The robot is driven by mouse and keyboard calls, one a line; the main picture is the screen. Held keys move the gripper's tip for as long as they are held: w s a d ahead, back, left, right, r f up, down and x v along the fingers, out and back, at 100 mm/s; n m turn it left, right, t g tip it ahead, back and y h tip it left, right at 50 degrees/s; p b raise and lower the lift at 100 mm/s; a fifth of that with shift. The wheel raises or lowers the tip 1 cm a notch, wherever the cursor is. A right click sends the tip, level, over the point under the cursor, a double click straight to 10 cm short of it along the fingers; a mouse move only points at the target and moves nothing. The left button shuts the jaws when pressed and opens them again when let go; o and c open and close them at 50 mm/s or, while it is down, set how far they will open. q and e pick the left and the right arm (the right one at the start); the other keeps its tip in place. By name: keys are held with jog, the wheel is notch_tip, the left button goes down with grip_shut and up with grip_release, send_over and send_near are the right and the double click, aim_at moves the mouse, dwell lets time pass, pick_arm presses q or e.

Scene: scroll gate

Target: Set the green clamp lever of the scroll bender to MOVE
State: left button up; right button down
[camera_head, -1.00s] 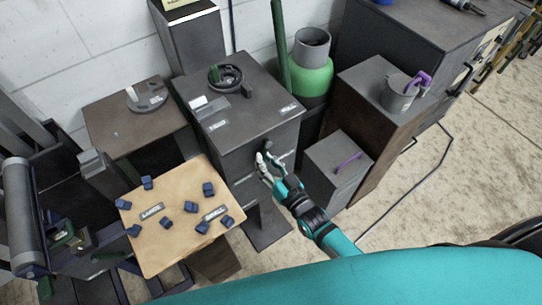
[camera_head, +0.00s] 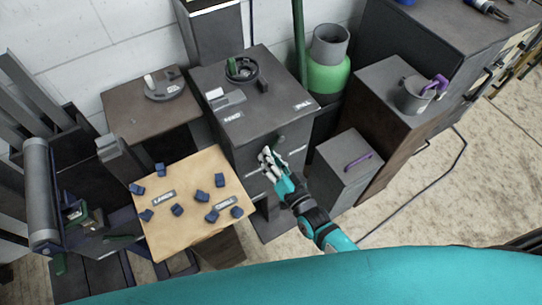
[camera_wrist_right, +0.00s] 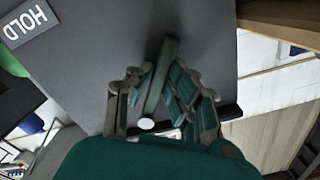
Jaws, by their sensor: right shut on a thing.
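The scroll bender appears to be the dark grey cabinet (camera_head: 250,135) in the middle of the head view, with a round black fixture (camera_head: 241,70) on top. In the right wrist view, the green clamp lever (camera_wrist_right: 169,58) runs between the fingers of my right gripper (camera_wrist_right: 160,90), which is shut on it. A HOLD label (camera_wrist_right: 28,22) lies on the grey surface at upper left there. In the head view my right gripper (camera_head: 267,156) is at the cabinet's front face and hides most of the lever. My left gripper is not in view.
A wooden board (camera_head: 190,235) with several blue blocks stands to the left. A low grey box (camera_head: 345,180) with a purple handle is close on the right. A green gas bottle (camera_head: 325,78) stands behind. Floor is open at the right.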

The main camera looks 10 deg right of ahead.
jog(key=shift+s, duration=0.1)
jog(key=c, duration=1.3)
grip_release()
jog(key=v, duration=1.2)
